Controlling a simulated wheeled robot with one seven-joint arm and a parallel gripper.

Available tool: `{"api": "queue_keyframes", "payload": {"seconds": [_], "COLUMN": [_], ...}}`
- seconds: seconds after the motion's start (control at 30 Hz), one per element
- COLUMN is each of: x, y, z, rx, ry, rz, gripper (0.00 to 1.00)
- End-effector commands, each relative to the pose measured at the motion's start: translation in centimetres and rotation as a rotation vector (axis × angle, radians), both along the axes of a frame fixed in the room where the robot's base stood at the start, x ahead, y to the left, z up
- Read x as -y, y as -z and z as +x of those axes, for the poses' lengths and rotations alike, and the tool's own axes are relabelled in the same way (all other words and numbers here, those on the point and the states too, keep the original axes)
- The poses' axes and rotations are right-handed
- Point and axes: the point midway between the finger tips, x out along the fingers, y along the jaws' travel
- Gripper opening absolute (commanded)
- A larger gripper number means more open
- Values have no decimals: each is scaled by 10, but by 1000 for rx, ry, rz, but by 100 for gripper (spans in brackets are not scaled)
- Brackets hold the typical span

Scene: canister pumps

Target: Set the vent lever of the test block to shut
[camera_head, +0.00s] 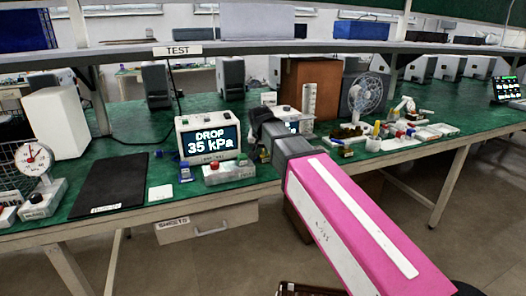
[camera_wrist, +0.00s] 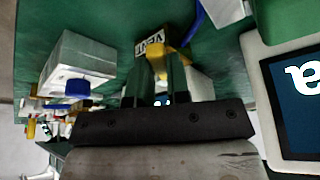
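The yellow vent lever (camera_wrist: 158,50) shows in the wrist view, beside a white label reading VENT (camera_wrist: 150,44). Its handle slants toward the upper right of that view. My gripper (camera_wrist: 161,68) is over it, with two dark fingers apart and the lever at the gap between their tips. Contact with the lever is not clear. Most of the test block is hidden behind the fingers and palm. In the head view my gripper (camera_head: 262,130) is just right of the display reading DROP 35 kPa (camera_head: 210,142), and the lever cannot be made out there.
A grey block with a blue knob (camera_wrist: 77,87) stands left of the fingers in the wrist view. The display unit (camera_wrist: 295,100) is close on the right. A unit with a red button (camera_head: 212,166) sits before the display. A black mat (camera_head: 108,182) lies farther left.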

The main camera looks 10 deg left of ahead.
Motion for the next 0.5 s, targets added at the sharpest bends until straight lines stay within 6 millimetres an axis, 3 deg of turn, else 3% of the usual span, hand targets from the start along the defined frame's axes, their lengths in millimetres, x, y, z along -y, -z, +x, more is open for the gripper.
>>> {"api": "queue_keyframes", "payload": {"seconds": [0.27, 0.5], "x": [2, 10], "y": [0, 0], "z": [0, 1], "rx": [0, 0], "ry": [-30, -159], "rz": [0, 1], "gripper": [0, 0]}}
